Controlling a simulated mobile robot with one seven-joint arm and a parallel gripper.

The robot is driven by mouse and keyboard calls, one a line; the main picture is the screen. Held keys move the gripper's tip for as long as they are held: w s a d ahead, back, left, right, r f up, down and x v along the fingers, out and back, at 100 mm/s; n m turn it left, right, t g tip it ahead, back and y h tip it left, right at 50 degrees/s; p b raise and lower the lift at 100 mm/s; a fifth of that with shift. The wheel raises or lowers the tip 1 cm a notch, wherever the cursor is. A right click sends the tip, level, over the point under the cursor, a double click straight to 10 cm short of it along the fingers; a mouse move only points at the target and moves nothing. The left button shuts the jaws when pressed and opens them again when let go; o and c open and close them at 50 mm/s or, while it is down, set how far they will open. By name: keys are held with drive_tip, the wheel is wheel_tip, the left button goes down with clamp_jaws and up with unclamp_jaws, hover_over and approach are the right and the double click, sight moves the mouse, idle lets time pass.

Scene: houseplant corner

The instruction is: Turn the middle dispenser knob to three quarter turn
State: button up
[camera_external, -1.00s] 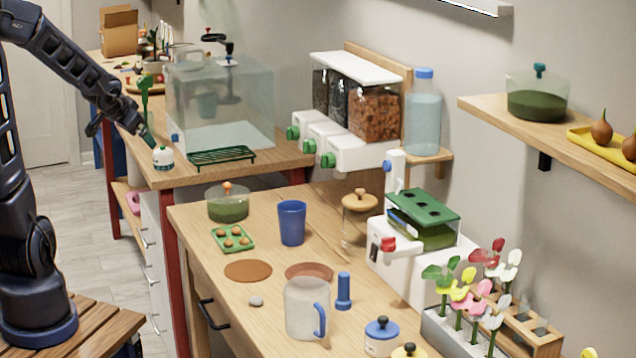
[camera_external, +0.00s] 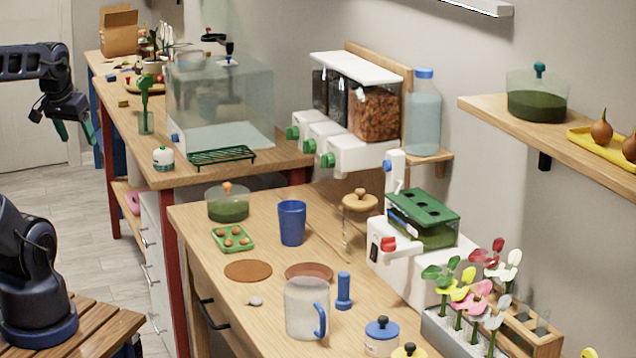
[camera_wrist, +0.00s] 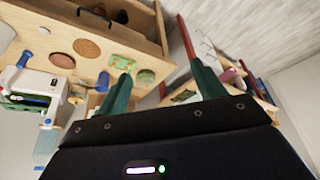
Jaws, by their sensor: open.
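The dispenser (camera_external: 360,152) is on the wall side in the external view. It has three clear bins under a white lid, with white spouts below. The middle knob (camera_external: 309,146) is green and sits on the middle spout, between the far knob (camera_external: 292,132) and the near knob (camera_external: 328,160). Its exact angle is too small to tell. My gripper (camera_external: 76,131) is open and empty, far left of the dispenser, above the floor beside the far table. Its green fingers (camera_wrist: 160,70) stand apart in the wrist view. I cannot make out the dispenser in the wrist view.
A glass tank (camera_external: 222,105), a green rack (camera_external: 222,156) and a small white jar (camera_external: 163,158) stand on the far table between my gripper and the dispenser. A blue cup (camera_external: 291,222) and a clear pitcher (camera_external: 307,308) stand on the near table. A water bottle (camera_external: 422,115) flanks the dispenser.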

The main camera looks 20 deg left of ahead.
sight(309, 146)
drive_tip(key=shift+c, duration=0.9)
wheel_tip(309, 146, up, 6)
drive_tip(key=f, duration=0.1)
drive_tip(key=w+d+f+n, duration=0.2)
drive_tip(key=w+d+f, duration=0.1)
drive_tip(key=w, duration=0.4)
drive_tip(key=w+d+f+n, duration=0.1)
drive_tip(key=w+d+f, duration=0.1)
drive_tip(key=w+d, duration=0.35)
drive_tip(key=w+d+f+n+h, duration=0.3)
drive_tip(key=w+d+f+n, duration=0.1)
drive_tip(key=w+d+f, duration=0.5)
drive_tip(key=w+d+f+n+h, duration=0.3)
drive_tip(key=w+d+f+n, duration=0.25)
drive_tip(key=w+d, duration=0.45)
drive_tip(key=w+d+r+n+t+h, duration=0.3)
drive_tip(key=w+d+r+n+h, duration=0.1)
drive_tip(key=w+r+n, duration=0.2)
drive_tip(key=w+a+r+n+t+h, duration=0.1)
drive_tip(key=w+a+r+n+t, duration=0.25)
drive_tip(key=r, duration=0.35)
drive_tip(key=w+a+r+n+t+h, duration=0.2)
drive_tip(key=r+n, duration=0.3)
drive_tip(key=r, duration=0.2)
wheel_tip(309, 146, down, 22)
drive_tip(key=x, duration=1.1)
drive_tip(key=shift+d+f, duration=0.25)
